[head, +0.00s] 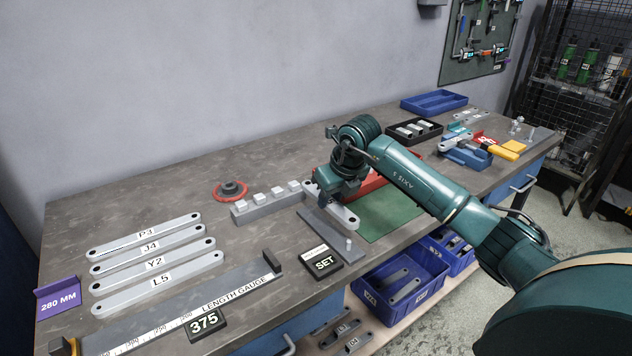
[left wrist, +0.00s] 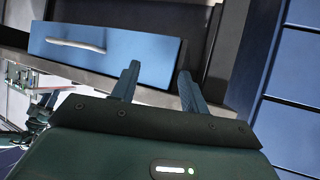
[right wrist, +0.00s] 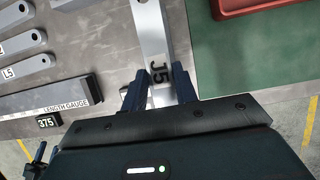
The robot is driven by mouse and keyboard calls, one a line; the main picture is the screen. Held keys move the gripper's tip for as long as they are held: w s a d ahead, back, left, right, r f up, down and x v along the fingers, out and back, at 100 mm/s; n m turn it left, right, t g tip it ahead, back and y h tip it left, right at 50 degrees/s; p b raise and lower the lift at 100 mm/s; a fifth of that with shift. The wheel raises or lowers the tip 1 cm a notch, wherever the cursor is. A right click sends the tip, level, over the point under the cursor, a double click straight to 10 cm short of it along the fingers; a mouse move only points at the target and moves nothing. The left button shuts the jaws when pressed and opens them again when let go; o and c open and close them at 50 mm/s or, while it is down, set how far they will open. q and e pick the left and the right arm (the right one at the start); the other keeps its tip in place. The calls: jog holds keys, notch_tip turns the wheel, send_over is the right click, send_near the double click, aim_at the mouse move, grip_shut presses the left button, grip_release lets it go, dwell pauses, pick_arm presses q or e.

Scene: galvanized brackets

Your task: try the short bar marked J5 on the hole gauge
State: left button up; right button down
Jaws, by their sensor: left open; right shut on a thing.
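The bar marked J5 (right wrist: 158,72) is a light grey metal bar. My right gripper (right wrist: 158,88) is shut on it, with the label between the fingers. In the head view the bar's rounded, holed end (head: 346,216) sticks out beyond my right gripper (head: 338,196). The hole gauge looks to be the dark grey plate (head: 322,228) with an upright pin near its front end. The held bar is over or beside its far part; I cannot tell whether they touch. The sign in front reads SET (head: 325,262). My left gripper (left wrist: 158,72) is open and empty, facing a blue drawer front.
Bars P3, J4, Y2 and L5 (head: 160,281) lie at the left, behind the length gauge (head: 240,286) with its 375 sign. A grey rail with pale blocks (head: 268,206) stands left of the plate. A green mat (head: 390,214) and red tray (head: 366,188) are right.

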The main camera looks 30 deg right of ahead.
aim_at(331, 202)
jog(key=shift+w+f, duration=0.1)
jog(key=shift+w, duration=0.4)
jog(key=shift+s+f+b, duration=0.2)
jog(key=shift+s+b, duration=0.05)
jog(key=shift+b, duration=0.1)
jog(key=shift+f, duration=0.25)
jog(key=shift+f+b, duration=0.85)
jog(key=shift+f, duration=0.15)
jog(key=shift+f+b, duration=0.4)
jog(key=shift+f, duration=0.15)
pick_arm(q)
jog(key=shift+d+f+h, duration=0.15)
jog(key=shift+d+f, duration=0.05)
jog(key=shift+f, duration=0.25)
jog(key=shift+d+f+h, duration=0.15)
jog(key=shift+f, duration=0.3)
jog(key=shift+w, duration=0.1)
jog(key=shift+f+b, duration=1.05)
jog(key=shift+f, duration=0.05)
pick_arm(e)
jog(key=shift+f, duration=1.55)
